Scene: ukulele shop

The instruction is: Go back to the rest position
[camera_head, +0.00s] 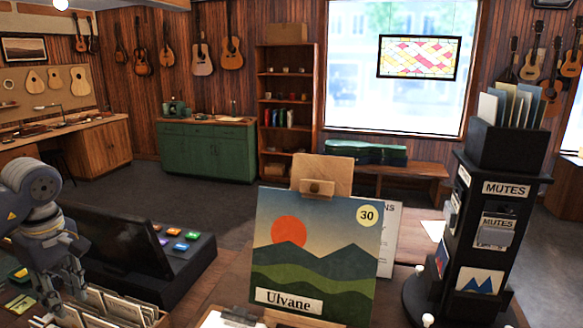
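My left arm comes in from the left edge, and my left gripper (66,297) points down at the lower left, over the near end of a wooden crate (150,318) of upright cards or sleeves. The gripper's fingers are small and partly lost against the crate, so I cannot tell whether they are open or shut, or whether they touch anything. My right gripper is not in view.
A picture sleeve marked "Ulvane" (315,255) stands upright at the front centre. A black rack marked "MUTES" (487,215) stands at right. A dark device with coloured buttons (185,262) sits behind the crate. A green cabinet (207,152) and shelf (287,88) stand beyond open floor (195,198).

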